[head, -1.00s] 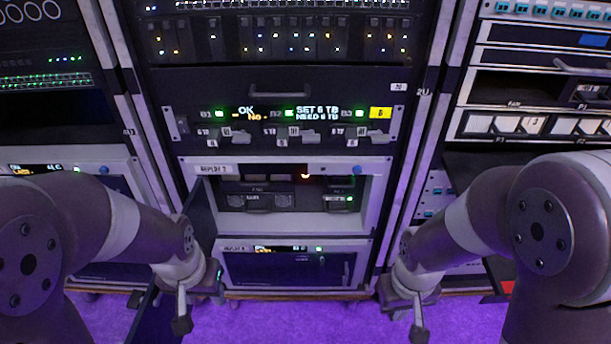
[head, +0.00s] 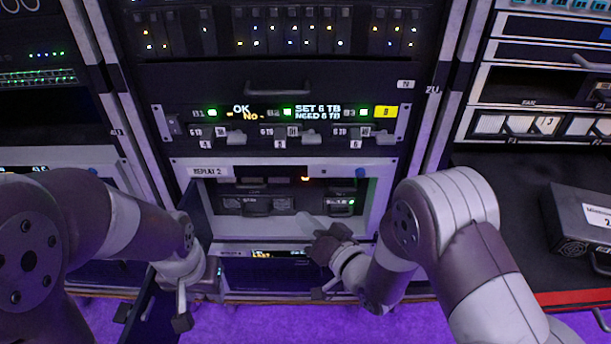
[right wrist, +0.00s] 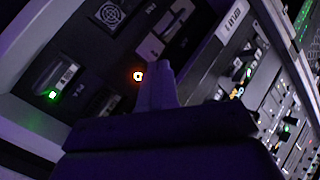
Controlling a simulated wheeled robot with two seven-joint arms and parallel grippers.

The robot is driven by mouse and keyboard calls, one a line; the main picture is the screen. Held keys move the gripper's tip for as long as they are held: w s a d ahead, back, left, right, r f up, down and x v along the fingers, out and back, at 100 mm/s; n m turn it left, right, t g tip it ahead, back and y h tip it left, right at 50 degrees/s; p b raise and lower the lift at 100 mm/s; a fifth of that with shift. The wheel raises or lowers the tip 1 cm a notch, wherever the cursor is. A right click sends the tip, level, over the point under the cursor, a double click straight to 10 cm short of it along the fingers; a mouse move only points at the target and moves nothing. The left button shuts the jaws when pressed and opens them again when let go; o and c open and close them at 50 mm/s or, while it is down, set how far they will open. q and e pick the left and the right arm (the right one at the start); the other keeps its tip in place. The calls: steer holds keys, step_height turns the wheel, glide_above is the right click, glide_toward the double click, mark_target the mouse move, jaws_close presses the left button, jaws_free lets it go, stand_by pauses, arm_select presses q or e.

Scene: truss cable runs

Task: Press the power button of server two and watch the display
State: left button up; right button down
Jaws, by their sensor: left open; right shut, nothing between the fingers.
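The server labelled REPLAY 2 (head: 209,172) sits in the middle rack, its front open with dark modules inside. A small orange light (head: 306,179) glows near the top of its bay; in the right wrist view a glowing orange ring (right wrist: 138,75) shows just beside the fingertip. My right gripper (head: 306,222) is shut and empty in front of the bay, below the orange light; I cannot tell whether it touches anything. My left gripper (head: 182,303) is open, hanging low at the left by the opened door. A display above (head: 318,113) reads "SET 6 TB NEED 6 TB".
The dark opened door (head: 193,208) stands out at the bay's left side. A lower unit (head: 270,272) has a small amber display, partly hidden by my right gripper. A dark box (head: 580,218) lies on the right rack's shelf. Purple floor (head: 260,318) is clear in front.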

steer(key=w+b, duration=0.1)
steer(key=w, duration=0.7)
steer(key=shift+w+b, duration=0.35)
steer(key=shift+w, duration=0.05)
steer(key=shift+w, duration=0.15)
stand_by(1.8)
steer(key=shift+w, duration=0.25)
steer(key=shift+w, duration=0.4)
stand_by(0.6)
steer(key=shift+s+p, duration=0.3)
steer(key=shift+s, duration=0.5)
